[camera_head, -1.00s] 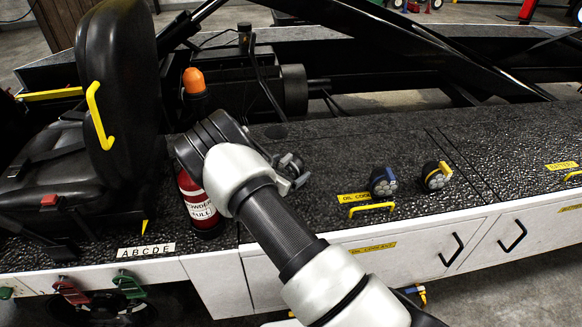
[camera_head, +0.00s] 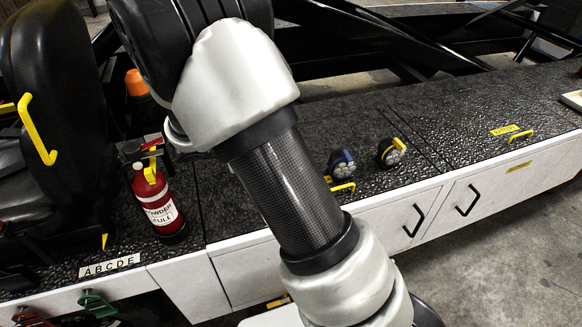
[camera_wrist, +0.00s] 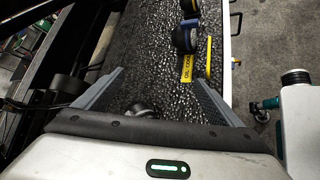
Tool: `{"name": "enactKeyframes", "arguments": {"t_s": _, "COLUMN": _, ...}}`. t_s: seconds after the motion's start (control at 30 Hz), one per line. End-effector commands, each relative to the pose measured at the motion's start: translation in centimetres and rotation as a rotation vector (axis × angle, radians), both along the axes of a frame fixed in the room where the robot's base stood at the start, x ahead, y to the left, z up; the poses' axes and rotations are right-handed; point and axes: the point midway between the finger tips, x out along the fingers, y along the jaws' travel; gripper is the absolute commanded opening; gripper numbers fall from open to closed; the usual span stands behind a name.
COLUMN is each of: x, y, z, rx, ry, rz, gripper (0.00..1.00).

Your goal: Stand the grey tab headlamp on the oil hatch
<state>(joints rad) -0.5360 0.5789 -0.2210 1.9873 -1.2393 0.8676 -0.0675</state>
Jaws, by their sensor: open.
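The grey tab headlamp (camera_wrist: 139,109) shows as a small dark round lamp low in the wrist view, partly covered by the gripper body's edge. My arm hides it in the head view. My gripper (camera_wrist: 157,76) is open and empty, its fingers to either side of the headlamp in the picture; I cannot tell the height between them. The oil hatch is marked by a yellow "OIL COOL…" label (camera_wrist: 187,66) and a yellow handle (camera_wrist: 208,57), which also shows in the head view (camera_head: 344,187). The hatch lies on the black textured deck.
A blue-tabbed headlamp (camera_head: 342,163) stands by the oil label, and a yellow-tabbed one (camera_head: 391,152) stands to its right. A red extinguisher (camera_head: 158,205) and black seat (camera_head: 60,100) are at left. Deck near the battery label (camera_head: 504,130) is clear.

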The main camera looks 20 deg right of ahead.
Motion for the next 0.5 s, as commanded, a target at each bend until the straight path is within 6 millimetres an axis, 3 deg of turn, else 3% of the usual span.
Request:
{"name": "enactKeyframes", "arguments": {"t_s": 0.03, "x": -1.8, "y": -1.3, "z": 2.4, "rx": 0.09, "ry": -0.045, "rz": -0.098, "gripper": 0.89}}
{"name": "enactKeyframes", "arguments": {"t_s": 0.23, "x": -9.7, "y": -3.8, "z": 8.3, "rx": 0.428, "ry": -0.184, "rz": -0.443, "gripper": 0.89}}
{"name": "enactKeyframes", "arguments": {"t_s": 0.37, "x": -14.9, "y": -3.7, "z": 11.3, "rx": 0.648, "ry": -0.276, "rz": -0.635, "gripper": 0.89}}
{"name": "enactKeyframes", "arguments": {"t_s": 0.5, "x": -20.0, "y": -2.5, "z": 14.1, "rx": 0.886, "ry": -0.378, "rz": -0.806, "gripper": 0.89}}
